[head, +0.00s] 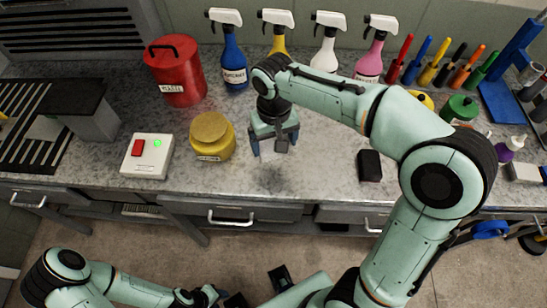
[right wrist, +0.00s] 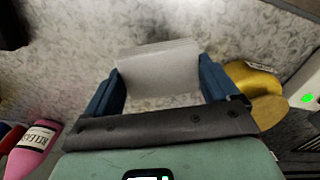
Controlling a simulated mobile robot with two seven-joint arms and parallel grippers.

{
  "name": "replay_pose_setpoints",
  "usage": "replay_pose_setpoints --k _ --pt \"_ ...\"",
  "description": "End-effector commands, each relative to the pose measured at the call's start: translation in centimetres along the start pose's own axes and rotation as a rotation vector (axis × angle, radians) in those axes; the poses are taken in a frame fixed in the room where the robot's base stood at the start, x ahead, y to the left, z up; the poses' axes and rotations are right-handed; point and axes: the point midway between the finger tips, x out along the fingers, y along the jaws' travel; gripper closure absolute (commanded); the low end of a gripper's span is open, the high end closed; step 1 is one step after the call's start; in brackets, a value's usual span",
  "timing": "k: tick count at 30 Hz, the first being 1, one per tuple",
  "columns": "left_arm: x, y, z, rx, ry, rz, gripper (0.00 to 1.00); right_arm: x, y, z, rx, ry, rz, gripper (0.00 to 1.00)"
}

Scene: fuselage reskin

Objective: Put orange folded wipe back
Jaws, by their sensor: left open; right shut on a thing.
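My right gripper (head: 275,148) is over the grey speckled counter, right of the yellow lidded jar, pointing down. In the right wrist view its two blue fingers (right wrist: 160,80) are shut on a pale grey-white folded wipe (right wrist: 158,62), with layered edges showing. The wipe looks pale here, not orange. In the head view the wipe is mostly hidden by the gripper. I cannot tell whether it touches the counter. My left gripper (head: 208,296) is low at the bottom of the head view, away from the counter, open, with no held thing visible.
The yellow jar (head: 212,138) stands close left of the right gripper; a white switch box (head: 147,156) is farther left. A red waste can (head: 176,72), spray bottles (head: 233,60) and markers (head: 435,62) line the back. A black block (head: 369,166) lies right.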

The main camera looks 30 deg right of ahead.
Motion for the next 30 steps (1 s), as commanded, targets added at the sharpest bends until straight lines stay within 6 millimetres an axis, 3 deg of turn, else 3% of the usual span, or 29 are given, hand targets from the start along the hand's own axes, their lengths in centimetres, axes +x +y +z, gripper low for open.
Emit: replay_pose_setpoints --k 3,8,15,29,30 --pt "0.5 -0.2 0.1 0.0 -0.002 -0.001 0.57 2.2 0.0 0.1 0.0 -0.003 0.001 0.4" --pt "0.6 -0.2 0.1 -0.001 -0.002 -0.001 0.57 3.4 0.0 0.0 0.001 -0.001 0.001 0.4" --pt "1.1 -0.5 0.2 -0.002 -0.005 -0.002 0.57 6.8 0.0 0.0 0.0 -0.002 0.002 0.4" --pt "1.4 -0.6 0.3 -0.002 -0.006 -0.002 0.57 7.8 0.0 0.0 0.0 0.001 0.0 0.4" --pt "1.4 -0.6 0.3 -0.002 -0.006 -0.002 0.57 7.8 0.0 0.0 0.0 0.001 0.0 0.09"
